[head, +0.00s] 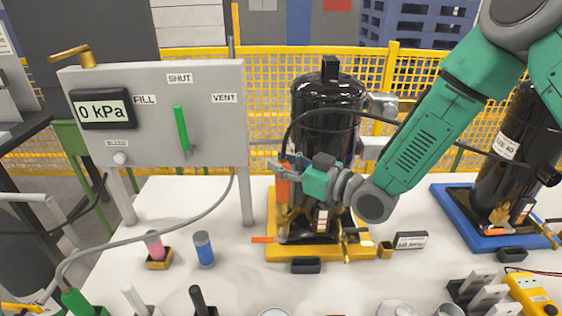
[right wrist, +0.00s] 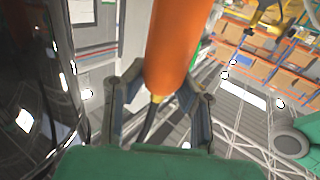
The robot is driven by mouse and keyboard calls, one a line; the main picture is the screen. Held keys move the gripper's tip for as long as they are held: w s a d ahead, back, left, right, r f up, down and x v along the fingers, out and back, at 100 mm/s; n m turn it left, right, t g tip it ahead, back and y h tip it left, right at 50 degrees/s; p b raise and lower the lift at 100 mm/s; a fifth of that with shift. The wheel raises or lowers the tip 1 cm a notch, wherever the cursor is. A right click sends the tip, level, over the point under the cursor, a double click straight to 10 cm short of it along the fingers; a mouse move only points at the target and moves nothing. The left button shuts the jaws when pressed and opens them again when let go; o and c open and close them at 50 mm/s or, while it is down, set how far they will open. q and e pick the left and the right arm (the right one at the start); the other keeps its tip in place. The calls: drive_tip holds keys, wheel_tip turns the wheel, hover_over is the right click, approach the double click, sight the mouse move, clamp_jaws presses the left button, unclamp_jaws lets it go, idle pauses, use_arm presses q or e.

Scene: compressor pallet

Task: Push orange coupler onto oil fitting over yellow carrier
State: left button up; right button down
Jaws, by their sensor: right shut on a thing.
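My right gripper (head: 286,172) is shut on the orange coupler (head: 283,190), in front of the left side of a black compressor (head: 328,100). The compressor stands on the yellow carrier (head: 275,252). In the right wrist view the orange coupler (right wrist: 178,45) sits between the two fingers of the gripper (right wrist: 158,95), with a dark hose at its near end. The oil fitting cannot be made out; the coupler and gripper cover that area, and I cannot tell whether they touch it. My left gripper is not in view.
A grey panel (head: 215,85) with a green lever and a 0 kPa display (head: 104,109) stands at left. A second compressor stands on a blue carrier (head: 450,205) at right.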

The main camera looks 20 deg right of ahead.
drive_tip(key=shift+f+b, duration=0.7)
drive_tip(key=shift+f, duration=0.3)
drive_tip(key=c, duration=1.2)
unclamp_jaws()
drive_tip(key=shift+s+d, duration=0.35)
drive_tip(key=v, duration=1.1)
drive_tip(key=shift+f, duration=0.1)
